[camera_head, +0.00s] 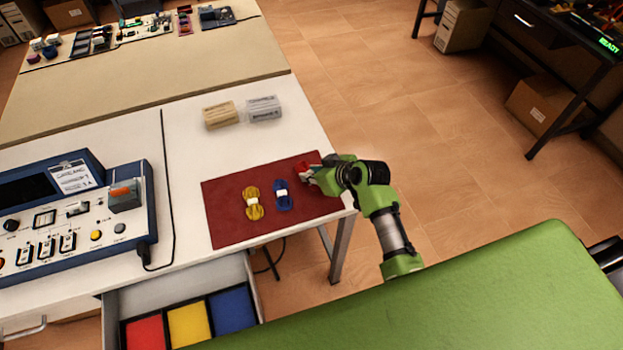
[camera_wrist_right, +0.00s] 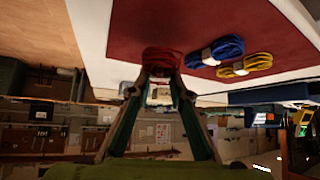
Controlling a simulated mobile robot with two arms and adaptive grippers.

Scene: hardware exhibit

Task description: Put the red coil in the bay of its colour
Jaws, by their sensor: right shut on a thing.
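The red coil (camera_wrist_right: 162,58) is between the fingertips of my right gripper (camera_wrist_right: 160,72), which is shut on it, in the right wrist view. In the head view my right gripper (camera_head: 310,174) is at the right end of the dark red mat (camera_head: 228,215), and only a bit of the red coil (camera_head: 303,168) shows. The open drawer below the table has a red bay (camera_head: 145,333), a yellow bay (camera_head: 189,325) and a blue bay (camera_head: 231,311). All three look empty, though their near parts are cut off. My left gripper is not in view.
A blue coil (camera_head: 283,195) and a yellow coil (camera_head: 253,204) lie on the mat, left of my right gripper. A blue-framed instrument panel (camera_head: 75,215) stands at the left. Two small blocks, tan (camera_head: 220,115) and grey (camera_head: 263,108), lie behind the mat.

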